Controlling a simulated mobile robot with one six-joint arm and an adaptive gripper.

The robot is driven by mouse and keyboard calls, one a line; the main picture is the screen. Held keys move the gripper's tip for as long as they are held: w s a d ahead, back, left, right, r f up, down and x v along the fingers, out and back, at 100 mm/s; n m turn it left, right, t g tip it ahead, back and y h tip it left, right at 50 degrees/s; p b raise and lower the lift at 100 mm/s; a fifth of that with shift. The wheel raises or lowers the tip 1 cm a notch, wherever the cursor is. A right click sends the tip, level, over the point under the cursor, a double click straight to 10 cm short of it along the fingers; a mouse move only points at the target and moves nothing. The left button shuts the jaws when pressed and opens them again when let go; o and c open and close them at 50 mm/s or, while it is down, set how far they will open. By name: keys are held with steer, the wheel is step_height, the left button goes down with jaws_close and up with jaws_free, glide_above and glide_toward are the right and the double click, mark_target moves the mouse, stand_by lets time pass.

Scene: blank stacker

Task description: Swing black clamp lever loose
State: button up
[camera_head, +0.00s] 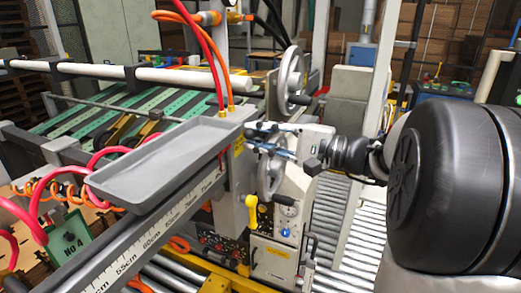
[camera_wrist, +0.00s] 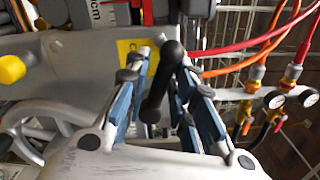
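The black clamp lever (camera_wrist: 160,85) shows in the wrist view as a slanted bar with rounded ends. It lies between the two blue-padded fingers of my gripper (camera_wrist: 163,72). The fingers are apart on either side of it, with a gap beside its lower end; I cannot tell whether either finger touches it. In the head view my gripper (camera_head: 262,138) points left at the top of the grey machine head, beside a yellow label. The lever is hard to make out there, among the fingers.
A grey handwheel (camera_head: 291,75) stands above my gripper and another (camera_head: 270,175) below it. A yellow knob (camera_head: 252,210) sticks out lower down. A grey tray (camera_head: 165,160) is to the left. Red and orange hoses (camera_wrist: 255,48) run close by on the right in the wrist view.

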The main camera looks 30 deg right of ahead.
steer(key=shift+f+n+b, duration=0.55)
steer(key=shift+n+b, duration=0.35)
steer(key=shift+b, duration=0.85)
steer(key=v, duration=0.9)
steer(key=shift+r, duration=0.2)
